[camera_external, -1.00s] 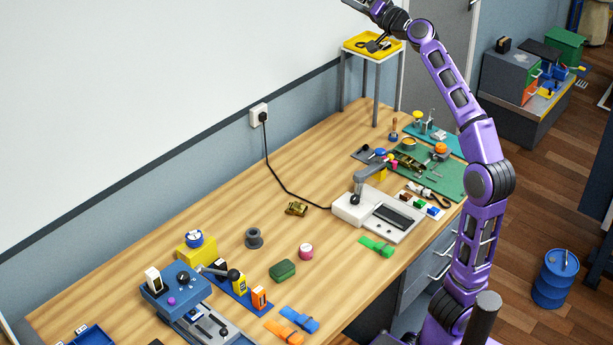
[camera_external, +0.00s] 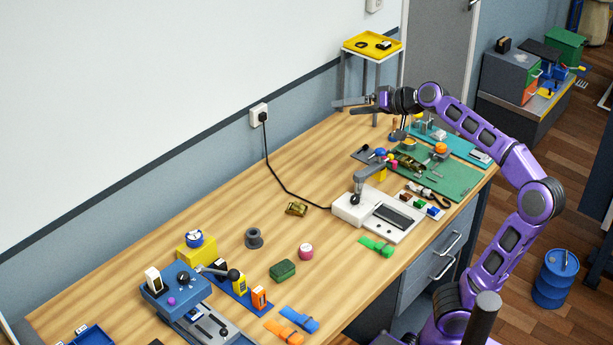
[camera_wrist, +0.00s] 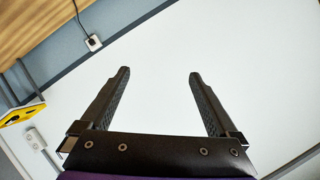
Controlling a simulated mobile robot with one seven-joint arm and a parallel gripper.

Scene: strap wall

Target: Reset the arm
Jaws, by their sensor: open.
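My purple arm reaches in from the right in the external view. My gripper (camera_external: 352,105) is in the air above the far part of the workbench, in front of the yellow-topped stand, with its fingers pointing left towards the wall. In the wrist view my gripper (camera_wrist: 158,85) shows two dark fingers spread wide apart, with nothing between them. The white wall panel fills the space beyond them. My gripper is open and empty.
The wooden workbench (camera_external: 345,160) holds a white device (camera_external: 352,208), a green mat (camera_external: 455,178), straps and a blue vise-like fixture (camera_external: 175,290). The yellow tray (camera_external: 372,46) on its stand is close to my gripper. A wall outlet (camera_external: 258,115) has a black cord plugged in.

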